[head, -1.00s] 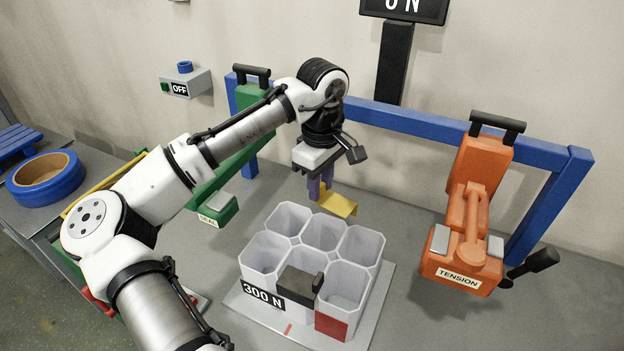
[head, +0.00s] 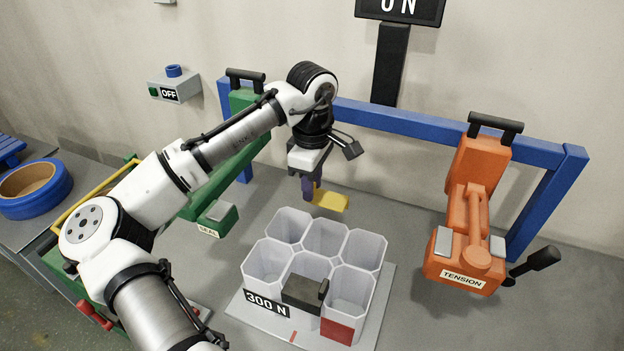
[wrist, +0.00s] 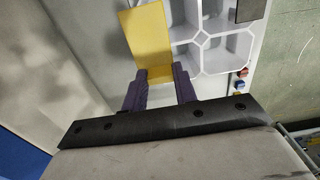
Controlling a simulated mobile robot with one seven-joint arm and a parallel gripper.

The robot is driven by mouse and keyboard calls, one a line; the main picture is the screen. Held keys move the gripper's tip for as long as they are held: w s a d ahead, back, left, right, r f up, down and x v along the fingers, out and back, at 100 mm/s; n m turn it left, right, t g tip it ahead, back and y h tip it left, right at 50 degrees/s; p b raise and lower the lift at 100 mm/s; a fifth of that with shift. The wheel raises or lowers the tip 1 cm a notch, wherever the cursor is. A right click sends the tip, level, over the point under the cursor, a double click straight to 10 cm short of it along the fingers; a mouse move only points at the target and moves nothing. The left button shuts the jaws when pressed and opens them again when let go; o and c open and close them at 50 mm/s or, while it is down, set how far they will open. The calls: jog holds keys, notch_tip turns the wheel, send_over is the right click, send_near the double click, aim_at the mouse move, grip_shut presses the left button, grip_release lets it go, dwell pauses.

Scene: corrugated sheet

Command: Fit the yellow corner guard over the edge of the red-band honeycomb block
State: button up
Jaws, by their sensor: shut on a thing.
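The yellow corner guard (head: 329,200) is held by my gripper (head: 308,190) above the back of the honeycomb block. In the wrist view my gripper (wrist: 160,92) has its purple fingers on either side of the guard's near end, and the guard (wrist: 147,38) extends ahead of them. The white honeycomb block (head: 327,238) has several open cells and stands on a grey plate. Its red band (head: 338,330) is on the front right cell. A black guard-like piece (head: 304,293) sits over its front edge. In the wrist view the block (wrist: 222,52) is to the right of the guard, apparently apart from it.
An orange TENSION tool (head: 463,255) hangs at right and a green SEAL tool (head: 222,212) at left, from a blue frame (head: 440,125). A blue tape roll (head: 62,195) lies at far left. The bench between block and orange tool is clear.

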aim_at(312, 222)
jog(key=shift+f+b, duration=1.8)
jog(key=shift+f, duration=2)
jog(key=shift+p, duration=0.35)
jog(key=o, duration=1.4)
jog(key=shift+o, duration=0.2)
jog(key=shift+r, duration=0.1)
